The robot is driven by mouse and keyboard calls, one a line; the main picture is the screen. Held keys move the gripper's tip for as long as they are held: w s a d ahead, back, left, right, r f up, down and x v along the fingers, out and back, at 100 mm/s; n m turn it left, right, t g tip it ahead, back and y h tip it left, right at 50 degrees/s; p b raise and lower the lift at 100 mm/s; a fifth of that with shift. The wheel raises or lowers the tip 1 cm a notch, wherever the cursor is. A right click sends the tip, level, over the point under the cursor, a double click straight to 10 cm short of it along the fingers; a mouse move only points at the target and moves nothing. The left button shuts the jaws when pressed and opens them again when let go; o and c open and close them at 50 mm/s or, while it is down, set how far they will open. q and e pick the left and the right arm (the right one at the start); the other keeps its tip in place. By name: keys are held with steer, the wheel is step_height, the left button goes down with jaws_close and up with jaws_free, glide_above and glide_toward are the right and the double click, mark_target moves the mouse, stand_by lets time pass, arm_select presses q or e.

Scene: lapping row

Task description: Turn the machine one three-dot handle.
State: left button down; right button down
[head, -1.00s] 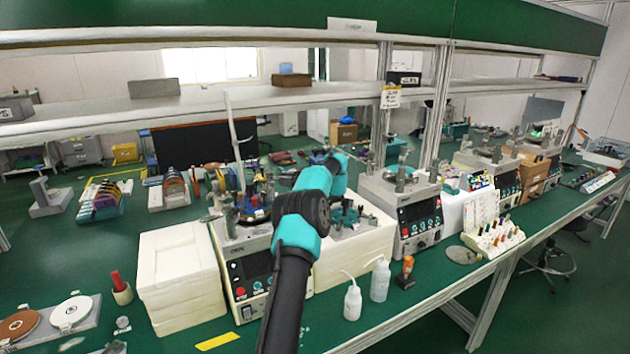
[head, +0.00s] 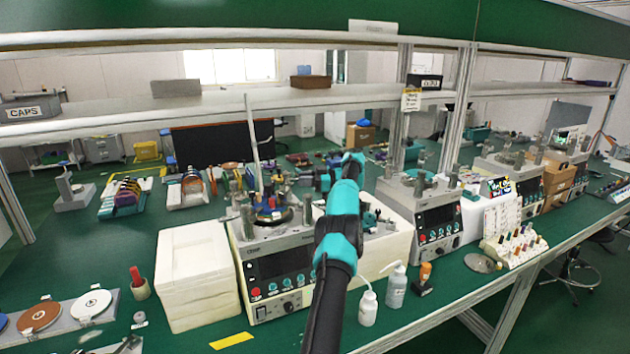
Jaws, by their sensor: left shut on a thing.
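The near lapping machine (head: 285,270), with a cream front panel, a dark screen and teal knobs, stands left of centre; I take it as machine one. My left arm reaches up across its right side. My left gripper (head: 323,180), small and dark, is at the back right of the machine top, partly hidden by my teal wrist. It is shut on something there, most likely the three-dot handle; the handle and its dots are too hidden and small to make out. A round plate with coloured parts (head: 272,215) sits on the machine top. My right gripper is not in view.
White boxes (head: 195,275) stand left of the machine. Two wash bottles (head: 368,308) and an orange-topped item (head: 424,280) stand in front on the right. A second machine (head: 435,225) is further right. A shelf (head: 215,105) crosses above the bench.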

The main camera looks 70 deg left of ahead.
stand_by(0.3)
arm_select(q)
steer(key=c, duration=1.1)
jaws_free()
